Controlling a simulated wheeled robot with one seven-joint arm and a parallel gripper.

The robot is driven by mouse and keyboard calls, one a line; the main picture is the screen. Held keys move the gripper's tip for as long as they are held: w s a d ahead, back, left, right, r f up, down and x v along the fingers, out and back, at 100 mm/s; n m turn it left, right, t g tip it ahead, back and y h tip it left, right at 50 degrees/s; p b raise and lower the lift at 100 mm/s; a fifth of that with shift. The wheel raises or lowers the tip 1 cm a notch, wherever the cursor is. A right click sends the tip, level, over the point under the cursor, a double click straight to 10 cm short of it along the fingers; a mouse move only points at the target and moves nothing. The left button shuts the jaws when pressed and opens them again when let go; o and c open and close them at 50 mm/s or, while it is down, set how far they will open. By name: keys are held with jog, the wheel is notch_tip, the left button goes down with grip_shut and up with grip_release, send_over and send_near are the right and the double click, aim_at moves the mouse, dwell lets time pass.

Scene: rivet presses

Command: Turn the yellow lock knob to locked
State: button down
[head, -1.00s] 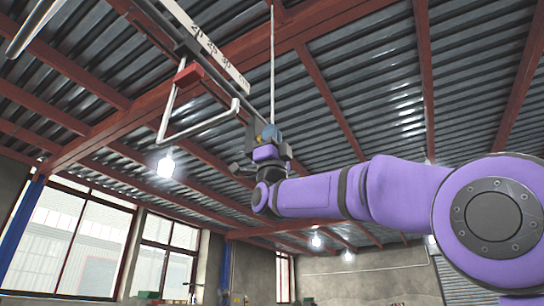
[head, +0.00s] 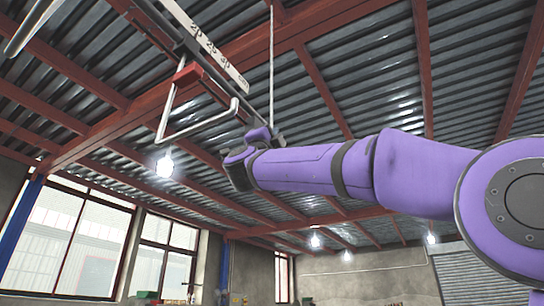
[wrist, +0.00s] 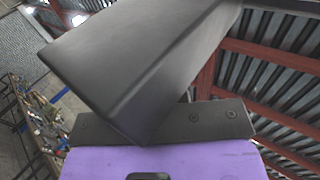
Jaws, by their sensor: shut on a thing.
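No yellow lock knob can be made out in either view. My gripper shows in the wrist view as a purple body with a dark bolted plate (wrist: 205,118). A large dark grey block (wrist: 140,65) fills the middle of that view, tilted across the plate; I cannot tell what it is. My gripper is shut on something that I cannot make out. In the head view my arm reaches up and left, and its far end is by a hanging rail, with the fingertips hidden.
A long overhead rail with white label plates (head: 220,62) and a bent white pipe (head: 200,128) hang close to my arm's end. Red roof beams run above. A bench with clutter (wrist: 38,112) stands far below at left in the wrist view.

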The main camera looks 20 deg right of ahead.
jog(key=g+y, duration=0.2)
jog(key=y, duration=0.1)
jog(key=g+y, duration=0.1)
jog(key=shift+w+d+f+y, duration=0.1)
jog(key=shift+w+f+y, duration=0.1)
jog(key=shift+f+y, duration=0.1)
jog(key=g+y, duration=0.1)
jog(key=y, duration=0.1)
jog(key=g+y, duration=0.1)
jog(key=g, duration=0.1)
jog(key=shift+d+f+y, duration=0.1)
jog(key=shift+f+y, duration=0.2)
jog(key=shift+y, duration=0.1)
dwell(0.3)
jog(key=c, duration=1.1)
grip_release()
jog(key=shift+s+d+r, duration=0.1)
